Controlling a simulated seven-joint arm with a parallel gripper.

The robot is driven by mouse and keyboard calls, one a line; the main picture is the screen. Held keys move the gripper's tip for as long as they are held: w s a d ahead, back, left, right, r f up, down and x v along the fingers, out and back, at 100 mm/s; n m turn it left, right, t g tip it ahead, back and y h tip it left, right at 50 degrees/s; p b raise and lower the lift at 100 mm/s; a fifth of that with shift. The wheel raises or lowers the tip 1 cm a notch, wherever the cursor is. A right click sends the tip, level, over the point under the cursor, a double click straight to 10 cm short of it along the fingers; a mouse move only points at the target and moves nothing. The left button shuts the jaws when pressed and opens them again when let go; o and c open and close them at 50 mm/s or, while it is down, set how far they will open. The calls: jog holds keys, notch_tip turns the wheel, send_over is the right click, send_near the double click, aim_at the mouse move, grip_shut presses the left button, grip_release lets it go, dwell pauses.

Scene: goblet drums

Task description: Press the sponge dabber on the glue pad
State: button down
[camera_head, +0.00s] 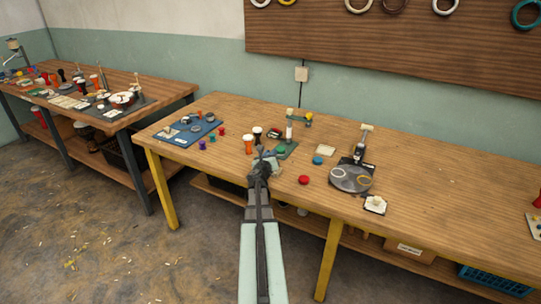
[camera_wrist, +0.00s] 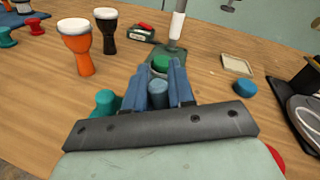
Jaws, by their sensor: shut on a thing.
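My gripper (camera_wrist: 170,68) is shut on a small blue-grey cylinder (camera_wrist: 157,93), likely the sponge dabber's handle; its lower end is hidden. In the head view my gripper (camera_head: 262,158) is over the table near the front edge. A flat cream square with a darker rim (camera_wrist: 237,66), likely the glue pad, lies on the table ahead and to the right of the fingers, apart from them. It also shows in the head view (camera_head: 325,150). A round green piece (camera_wrist: 160,63) shows just beyond the fingertips, partly hidden by them.
An orange drum (camera_head: 248,144) and a black drum (camera_head: 257,134) stand to the left. A green stand with a white post (camera_head: 289,131) is behind. A blue piece (camera_head: 317,160), a red piece (camera_head: 303,180) and a round grey plate device (camera_head: 350,180) are to the right.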

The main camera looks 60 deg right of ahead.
dwell(0.3)
notch_tip(320, 180, up, 7)
dwell(1.0)
dwell(0.5)
jog(key=shift+f, duration=3.35)
jog(key=shift+r, duration=0.15)
notch_tip(320, 180, up, 6)
jog(key=shift+r, duration=0.2)
